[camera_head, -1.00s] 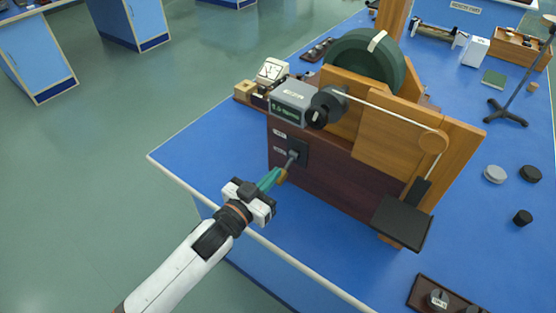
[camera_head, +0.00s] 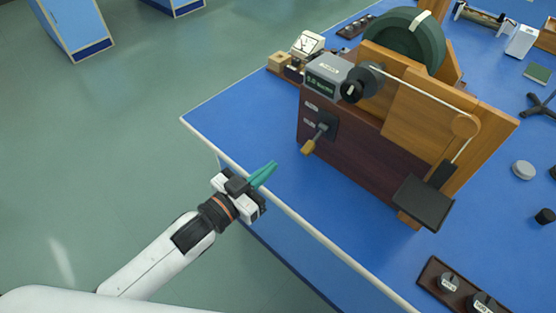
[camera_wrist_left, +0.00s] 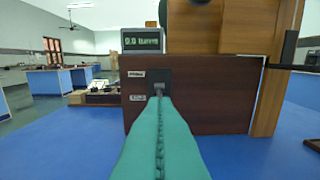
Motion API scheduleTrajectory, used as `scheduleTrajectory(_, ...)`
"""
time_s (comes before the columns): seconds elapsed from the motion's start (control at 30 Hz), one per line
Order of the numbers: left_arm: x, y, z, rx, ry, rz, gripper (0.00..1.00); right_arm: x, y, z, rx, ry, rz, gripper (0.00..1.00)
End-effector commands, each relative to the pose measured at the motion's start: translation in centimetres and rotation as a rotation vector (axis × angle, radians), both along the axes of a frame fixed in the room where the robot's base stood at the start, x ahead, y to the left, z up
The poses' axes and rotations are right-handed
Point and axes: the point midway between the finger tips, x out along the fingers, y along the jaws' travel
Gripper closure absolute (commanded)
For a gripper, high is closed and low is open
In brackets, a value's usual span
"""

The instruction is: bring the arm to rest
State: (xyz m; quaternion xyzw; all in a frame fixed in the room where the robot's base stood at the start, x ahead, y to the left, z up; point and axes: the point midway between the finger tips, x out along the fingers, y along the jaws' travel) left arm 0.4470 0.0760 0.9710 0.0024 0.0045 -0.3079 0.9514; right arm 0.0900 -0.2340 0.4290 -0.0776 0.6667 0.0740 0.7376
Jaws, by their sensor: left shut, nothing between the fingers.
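My left gripper (camera_head: 263,174) is shut and empty, its teal fingers together above the bench's front edge. In the left wrist view its fingers (camera_wrist_left: 160,140) point at the dark wooden panel of the apparatus. The lever with a yellowish handle (camera_head: 308,147) sticks out of a black plate on that panel (camera_head: 350,158), tilted downward. The gripper is apart from the handle, to its lower left. In the left wrist view the fingers hide most of the lever. My right gripper is not in view.
The wooden apparatus carries a green wheel (camera_head: 405,38), a grey display box (camera_head: 328,77) and a black platform (camera_head: 423,203). A tray of weights (camera_head: 437,277) lies at the lower right of the blue bench (camera_head: 225,118).

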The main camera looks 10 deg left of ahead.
Motion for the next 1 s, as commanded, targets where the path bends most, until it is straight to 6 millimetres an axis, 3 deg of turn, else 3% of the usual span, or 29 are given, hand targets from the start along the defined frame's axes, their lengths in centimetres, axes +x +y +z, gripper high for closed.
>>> scheduleTrajectory(0.67, -0.2, 0.3, -0.4, 0.004, 0.006, 0.004, 1.0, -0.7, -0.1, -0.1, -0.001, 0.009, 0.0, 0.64)
scheduleTrajectory(0.77, 0.5, 1.1, -2.7, 0.029, 0.039, 0.034, 1.0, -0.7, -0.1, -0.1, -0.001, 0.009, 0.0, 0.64)
scheduleTrajectory(0.83, 1.3, 2.2, -5.8, 0.062, 0.088, 0.074, 1.0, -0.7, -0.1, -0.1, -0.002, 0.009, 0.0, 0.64)
scheduleTrajectory(1.0, 1.9, 6.5, -17.4, 0.185, 0.278, 0.201, 1.0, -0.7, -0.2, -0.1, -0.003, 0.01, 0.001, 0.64)
